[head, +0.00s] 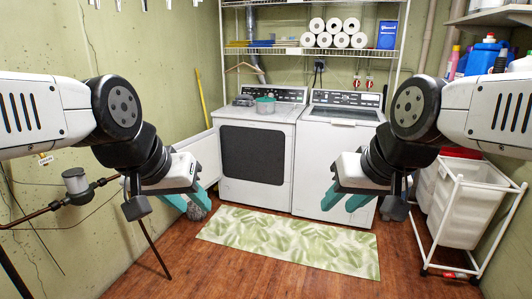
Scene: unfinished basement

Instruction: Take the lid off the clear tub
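A small greenish tub (265,105) stands on top of the left-hand white machine with the dark front panel. It looks like the clear tub, but it is too small here to make out whether a lid is on it. A dark grey item (243,100) sits just left of it. My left gripper (192,207) has teal fingers spread apart, empty, in front of and lower than the machine, to the left. My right gripper (339,207) also has its teal fingers apart and empty, in front of the right-hand white machine. Both grippers are well apart from the tub.
The dark-fronted machine (251,157) and the top-lidded machine (338,157) stand side by side. A leafy green mat (290,240) lies before them. A wire shelf above holds paper rolls (333,33). A white-framed hamper (468,205) is at right, pipes (60,204) at left.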

